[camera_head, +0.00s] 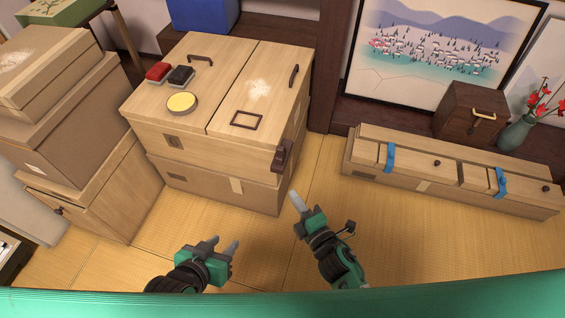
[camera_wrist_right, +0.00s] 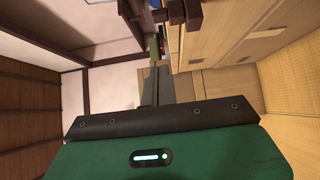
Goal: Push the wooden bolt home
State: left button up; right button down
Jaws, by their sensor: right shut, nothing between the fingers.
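A dark brown wooden bolt (camera_head: 281,157) sits at the right front corner of the large pale wooden chest (camera_head: 225,145), just below its lid. In the right wrist view, dark brown pieces that look like the bolt and its holder (camera_wrist_right: 184,12) show at the top, beyond my fingertips. My right gripper (camera_head: 296,200) is shut and empty, in front of the chest corner and apart from the bolt in the head view. Its closed fingers also show in the right wrist view (camera_wrist_right: 156,85). My left gripper (camera_head: 226,241) is open and empty, low in front of the chest. How far the bolt is in cannot be told.
A red block (camera_head: 157,71), a black block (camera_head: 180,76) and a round yellow-topped tin (camera_head: 181,104) lie on the chest. Stacked boxes (camera_head: 65,130) stand at the left. A long low box (camera_head: 450,185) with blue straps lies at the right. Tatami between is clear.

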aim_at(283, 161)
jog(key=shift+w, duration=0.1)
jog(key=x, duration=0.4)
jog(key=d+x, duration=0.1)
jog(key=x, duration=0.3)
jog(key=w+x, duration=0.1)
jog(key=x, duration=0.2)
jog(key=shift+w+d, duration=0.2)
jog(key=shift+w, duration=0.1)
pick_arm(q)
jog(key=shift+d, duration=0.5)
pick_arm(e)
jog(key=shift+w+d, duration=0.15)
jog(key=shift+w, duration=0.45)
